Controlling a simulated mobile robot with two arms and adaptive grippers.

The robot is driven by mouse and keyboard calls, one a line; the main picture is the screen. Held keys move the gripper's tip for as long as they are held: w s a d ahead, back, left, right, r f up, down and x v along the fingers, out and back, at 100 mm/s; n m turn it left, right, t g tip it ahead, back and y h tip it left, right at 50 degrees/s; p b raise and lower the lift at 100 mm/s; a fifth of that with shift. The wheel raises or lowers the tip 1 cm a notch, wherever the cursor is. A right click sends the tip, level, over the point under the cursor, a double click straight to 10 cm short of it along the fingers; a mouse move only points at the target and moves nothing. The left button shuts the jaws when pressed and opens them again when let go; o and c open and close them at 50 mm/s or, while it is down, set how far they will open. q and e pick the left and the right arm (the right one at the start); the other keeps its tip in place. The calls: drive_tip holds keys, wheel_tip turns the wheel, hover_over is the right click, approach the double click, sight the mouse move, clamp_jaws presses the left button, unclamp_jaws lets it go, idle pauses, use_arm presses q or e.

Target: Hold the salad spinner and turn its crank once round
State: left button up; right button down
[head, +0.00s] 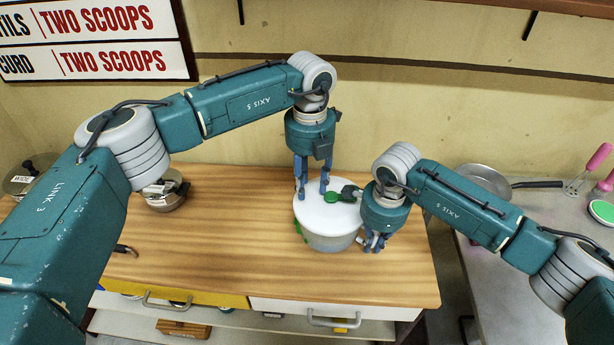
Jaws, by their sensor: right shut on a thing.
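The salad spinner (328,237) stands upright on the wooden worktop, with a white lid and a pale translucent bowl. Its green crank (334,197) shows on the far part of the lid. My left gripper (311,188) points down over the far left of the lid, its fingers apart with nothing seen between them. The green knob shows just right of its right finger; I cannot tell whether they touch. My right gripper (374,243) is shut on the right side of the salad spinner; the exact contact is partly hidden by its fingers.
A metal pot (166,192) stands at the back left of the wooden worktop (210,245). A grey counter on the right holds a pan (486,181) and a green-topped item (601,212). Drawers with handles (333,319) are along the front. The worktop left of the spinner is mostly clear.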

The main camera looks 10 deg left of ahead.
use_arm(q)
drive_tip(key=n, duration=0.1)
drive_tip(key=s+n, duration=0.1)
drive_tip(key=n, duration=0.1)
drive_tip(key=shift+s+d+n, duration=0.15)
drive_tip(key=shift+s+n, duration=0.15)
drive_tip(key=n, duration=0.1)
drive_tip(key=s+n, duration=0.1)
drive_tip(key=n, duration=0.1)
drive_tip(key=shift+s+d, duration=0.15)
drive_tip(key=shift+d, duration=0.2)
drive_tip(key=n, duration=0.1)
drive_tip(key=s+d+n, duration=0.1)
drive_tip(key=n, duration=0.2)
drive_tip(key=shift+s+d+n, duration=0.25)
drive_tip(key=shift+n, duration=0.15)
drive_tip(key=shift+d+r+n, duration=0.15)
drive_tip(key=shift+r+n, duration=0.15)
drive_tip(key=shift+n, duration=0.2)
wheel_tip(320, 180, up, 12)
drive_tip(key=s+f+m+t, duration=0.1)
drive_tip(key=m, duration=0.5)
drive_tip(key=s+a+f+m+t+h, duration=0.1)
drive_tip(key=m, duration=0.5)
drive_tip(key=s+a+f+m+t+h, duration=0.1)
drive_tip(key=m, duration=0.5)
drive_tip(key=shift+s+a+m, duration=0.15)
drive_tip(key=shift+s+m, duration=0.15)
drive_tip(key=shift+m, duration=0.1)
